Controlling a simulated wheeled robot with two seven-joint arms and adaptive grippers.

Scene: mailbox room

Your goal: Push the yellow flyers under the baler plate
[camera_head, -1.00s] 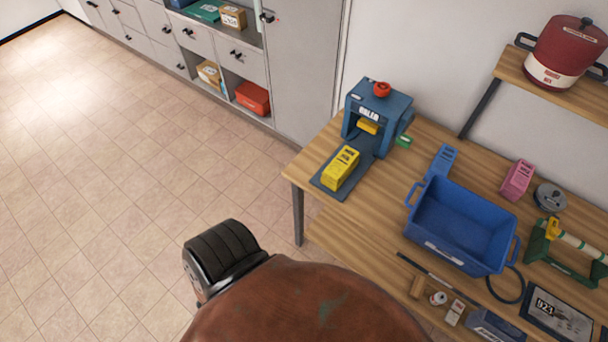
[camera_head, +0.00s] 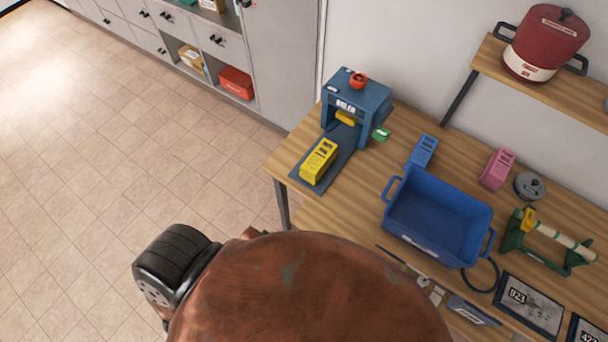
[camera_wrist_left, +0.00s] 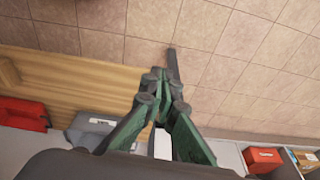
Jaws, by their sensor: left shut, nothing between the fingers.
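The yellow flyers (camera_head: 319,159) form an upright-edged bundle on the dark flat bed (camera_head: 308,179) in front of the blue baler (camera_head: 356,100) in the head view. The baler has a red knob on top and a green part at its right side. A smaller yellow piece (camera_head: 346,118) shows inside its opening; I cannot tell if it is the plate. My left gripper (camera_wrist_left: 160,76) is shut and empty in the left wrist view, apart from the flyers, which that view does not show. My right gripper is not in view.
A blue crate (camera_head: 438,218) stands right of the baler, with blue (camera_head: 422,151) and pink (camera_head: 497,168) bundles behind it. A red pot (camera_head: 545,45) sits on the upper shelf. The wooden table (camera_head: 290,205) has bare room at its front left; open floor (camera_head: 110,180) lies left.

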